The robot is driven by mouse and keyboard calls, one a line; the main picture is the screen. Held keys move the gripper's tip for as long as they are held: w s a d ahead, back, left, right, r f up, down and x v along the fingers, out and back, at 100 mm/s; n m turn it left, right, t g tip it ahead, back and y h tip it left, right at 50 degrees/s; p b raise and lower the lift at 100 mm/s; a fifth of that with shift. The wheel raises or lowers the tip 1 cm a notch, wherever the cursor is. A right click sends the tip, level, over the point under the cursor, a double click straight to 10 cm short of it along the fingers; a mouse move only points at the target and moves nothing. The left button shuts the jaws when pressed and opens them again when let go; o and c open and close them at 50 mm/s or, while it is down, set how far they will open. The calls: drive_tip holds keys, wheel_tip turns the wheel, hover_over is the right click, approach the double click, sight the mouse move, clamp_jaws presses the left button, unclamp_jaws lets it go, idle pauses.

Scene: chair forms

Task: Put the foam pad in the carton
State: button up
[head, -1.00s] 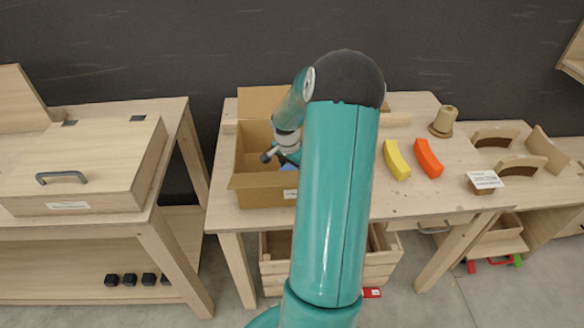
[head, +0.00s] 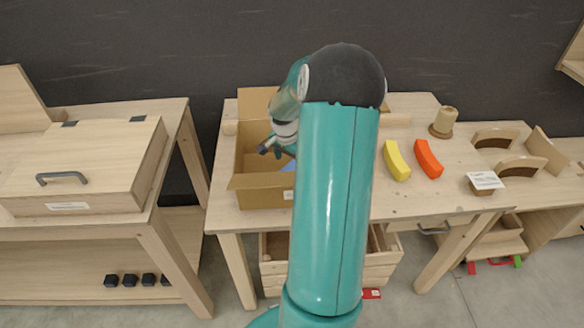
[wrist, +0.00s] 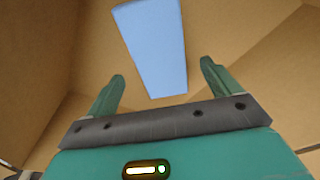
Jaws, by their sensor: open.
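The foam pad (wrist: 155,48) is a light blue block. In the wrist view it lies inside the cardboard carton (wrist: 240,30), beyond my fingertips and apart from them. In the head view a small blue patch of the pad (head: 288,166) shows inside the carton (head: 262,192), mostly hidden by my arm. The carton stands open on the middle table. My gripper (wrist: 162,77) is open and empty, its two fingers spread with a gap between them. In the head view my gripper (head: 270,147) is over the carton's opening, partly hidden by my arm.
A wooden spool (head: 444,122) and a labelled block (head: 485,182) stand farther right. A lidded wooden box (head: 85,165) sits on the left table.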

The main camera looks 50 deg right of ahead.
wheel_tip(320, 180, up, 8)
drive_tip(key=a, duration=0.1)
drive_tip(key=shift+a, duration=0.15)
drive_tip(key=a+r+n+t, duration=0.1)
drive_tip(key=a+r+n, duration=0.25)
drive_tip(key=a, duration=0.45)
drive_tip(key=w+a+r+n+t+h, duration=0.1)
drive_tip(key=a+r+n, duration=0.2)
drive_tip(key=a+r, duration=0.35)
drive_tip(key=a+r+n+t, duration=0.1)
drive_tip(key=a+r+n, duration=0.15)
drive_tip(key=a, duration=0.75)
drive_tip(key=s+a+r+n+t+y, duration=0.1)
drive_tip(key=s+a+n, duration=0.4)
drive_tip(key=a, duration=0.3)
drive_tip(key=s+a+r+n+t+y, duration=0.1)
drive_tip(key=s+a+n, duration=0.3)
drive_tip(key=a, duration=0.4)
drive_tip(key=shift+s+a+n+t+y, duration=0.35)
drive_tip(key=shift+s+n+t+y, duration=0.05)
drive_tip(key=shift+s, duration=0.2)
